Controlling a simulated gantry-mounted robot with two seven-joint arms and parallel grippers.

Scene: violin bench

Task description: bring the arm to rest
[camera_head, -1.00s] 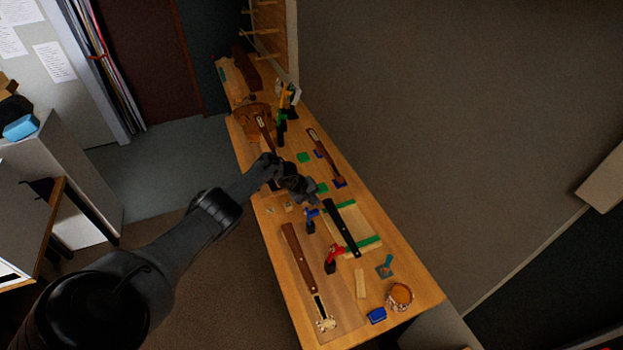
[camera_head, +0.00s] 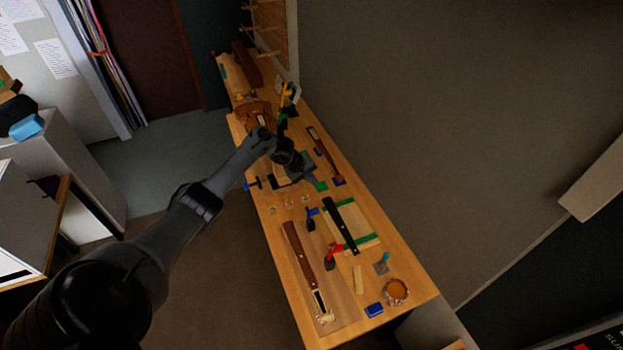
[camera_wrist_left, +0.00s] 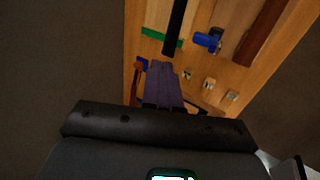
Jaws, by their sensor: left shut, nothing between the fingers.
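My left arm (camera_head: 165,232) reaches in from the lower left of the head view. Its gripper (camera_head: 309,178) hangs over the middle of the long wooden bench (camera_head: 265,255). The gripper is shut and looks empty. In the left wrist view its fingers (camera_wrist_left: 159,70) lie together and point toward the bench, with no object between them. Whether the fingertips touch anything is hard to tell from the head view. My right gripper is not in view.
A black fingerboard (camera_head: 341,226), a brown neck piece (camera_head: 299,255), a red clamp (camera_head: 333,256), a blue clamp (camera_head: 310,216), a blue block (camera_head: 374,310) and a round container (camera_head: 396,291) stand nearby. A violin body (camera_head: 254,114) lies farther back. The right bench edge has some bare wood.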

